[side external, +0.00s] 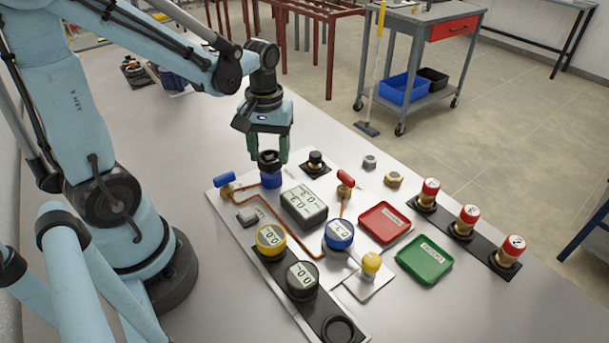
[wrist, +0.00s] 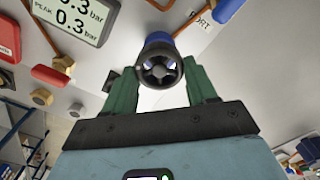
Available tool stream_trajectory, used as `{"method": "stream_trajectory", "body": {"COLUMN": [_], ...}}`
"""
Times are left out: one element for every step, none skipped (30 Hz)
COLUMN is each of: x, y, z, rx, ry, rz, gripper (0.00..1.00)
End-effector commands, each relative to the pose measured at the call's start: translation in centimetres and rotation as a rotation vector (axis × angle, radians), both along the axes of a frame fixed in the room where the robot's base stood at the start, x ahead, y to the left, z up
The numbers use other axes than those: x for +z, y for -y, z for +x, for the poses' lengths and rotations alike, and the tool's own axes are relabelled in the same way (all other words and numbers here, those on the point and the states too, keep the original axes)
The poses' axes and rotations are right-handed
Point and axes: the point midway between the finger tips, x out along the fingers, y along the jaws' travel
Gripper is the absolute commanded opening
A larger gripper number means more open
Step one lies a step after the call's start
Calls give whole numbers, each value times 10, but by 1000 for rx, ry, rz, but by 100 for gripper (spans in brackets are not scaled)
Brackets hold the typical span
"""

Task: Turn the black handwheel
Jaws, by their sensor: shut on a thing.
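The black handwheel (wrist: 159,69) shows in the wrist view as a spoked ring on top of a blue body. In the side view the handwheel (side external: 269,157) sits upright on its blue base (side external: 271,179) at the back of the panel. My gripper (side external: 269,152) comes down from above with its green fingers on either side of the handwheel. In the wrist view the green fingers of my gripper (wrist: 163,85) flank the wheel left and right. My gripper is shut on the handwheel. The fingers partly hide its rim in the side view.
Around it stand a blue-handled valve (side external: 226,179), a grey display box (side external: 304,205), a small black knob (side external: 316,160) and a red-handled valve (side external: 346,179). Round gauges, a red tray (side external: 385,222) and a green tray (side external: 424,260) lie nearer.

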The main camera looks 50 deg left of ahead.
Motion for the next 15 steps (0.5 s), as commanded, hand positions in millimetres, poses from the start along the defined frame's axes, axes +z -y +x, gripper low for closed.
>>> {"method": "stream_trajectory", "body": {"x": [0,0,0,0,0,0,0,0,0,0,0,0,0,0,0], "y": [0,0,0,0,0,1,1,1,1,1,1,1,1,1,1], "z": [0,0,0,0,0,0,0,1,1,1,1,1,1,1,1], "rx": [-44,-71,-110,-138,-167,-205,-234,-262,-300,-329,-357,-395,-424,-452,-490], "ry": [-1,-1,-1,-1,-1,-1,-1,-1,-1,-1,-1,-1,-1,-1,-1], "rz": [1,0,0,0,0,0,0,0,0,0,0,0,0,0,0], "gripper": [26,26,26,26,26,26,26,26,26,26,26,26,26,26,26]}}
